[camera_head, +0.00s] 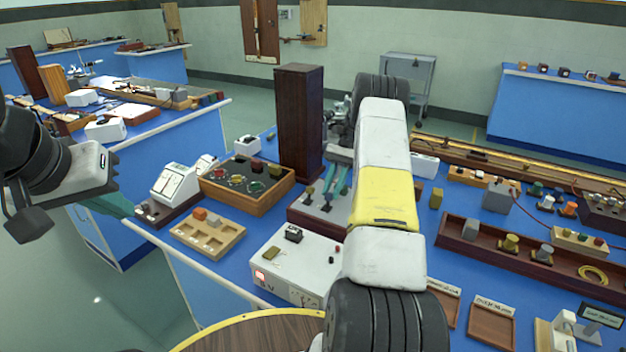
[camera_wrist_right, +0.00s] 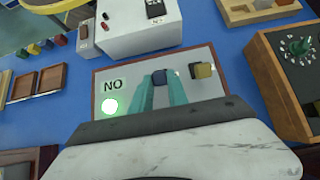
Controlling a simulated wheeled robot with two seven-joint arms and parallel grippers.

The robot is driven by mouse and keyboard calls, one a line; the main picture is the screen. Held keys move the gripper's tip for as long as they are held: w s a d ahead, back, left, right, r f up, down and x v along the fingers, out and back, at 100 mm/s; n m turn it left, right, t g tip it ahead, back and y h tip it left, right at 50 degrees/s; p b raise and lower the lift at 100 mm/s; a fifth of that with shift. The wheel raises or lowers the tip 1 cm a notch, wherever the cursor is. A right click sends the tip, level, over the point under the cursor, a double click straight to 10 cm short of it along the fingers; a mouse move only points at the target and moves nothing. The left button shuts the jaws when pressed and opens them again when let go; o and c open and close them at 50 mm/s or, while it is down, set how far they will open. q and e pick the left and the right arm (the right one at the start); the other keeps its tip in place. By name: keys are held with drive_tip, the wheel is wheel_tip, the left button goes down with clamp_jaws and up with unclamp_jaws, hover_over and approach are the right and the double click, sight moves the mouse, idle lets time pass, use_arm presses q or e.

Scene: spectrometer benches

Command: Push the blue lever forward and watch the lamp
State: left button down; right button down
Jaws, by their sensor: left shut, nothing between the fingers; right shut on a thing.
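The lever panel (camera_wrist_right: 225,88) fills the middle of the right wrist view; its wooden-sided box (camera_head: 307,213) shows in the head view. My right gripper (camera_wrist_right: 161,84) is shut on the blue lever (camera_wrist_right: 160,76), its teal fingers either side of the knob. A yellow lever (camera_wrist_right: 203,71) stands beside it. The lamp (camera_wrist_right: 110,106) glows pale green under a label reading "NO". My arm hides part of the panel and the lamp in the head view, where the right fingers (camera_head: 336,183) reach down to the levers. My left gripper (camera_head: 112,206) is shut and empty near the bench's left edge.
A tall dark wooden block (camera_head: 299,120) stands just behind the panel. A white control box (camera_head: 300,262) sits in front of it. A tray with knobs (camera_head: 250,196) and a wooden block tray (camera_head: 208,234) lie to the left. A long dark rack (camera_head: 520,270) is at right.

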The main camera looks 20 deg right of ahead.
sight(332, 203)
drive_tip(key=shift+w+d+f, duration=0.1)
drive_tip(key=shift+w+d, duration=0.05)
idle(0.5)
drive_tip(key=c, duration=1.3)
unclamp_jaws()
drive_tip(key=shift+r, duration=0.2)
drive_tip(key=r, duration=0.3)
drive_tip(key=shift+s+r, duration=0.15)
drive_tip(key=shift+s, duration=0.05)
drive_tip(key=s+a, duration=0.2)
drive_tip(key=s, duration=0.2)
drive_tip(key=s+a, duration=0.3)
drive_tip(key=s, duration=0.2)
drive_tip(key=s+a+r, duration=0.1)
drive_tip(key=s+a, duration=0.1)
drive_tip(key=s, duration=0.2)
drive_tip(key=shift+s+a+r, duration=0.1)
drive_tip(key=shift+s+a, duration=0.15)
drive_tip(key=shift+s, duration=0.15)
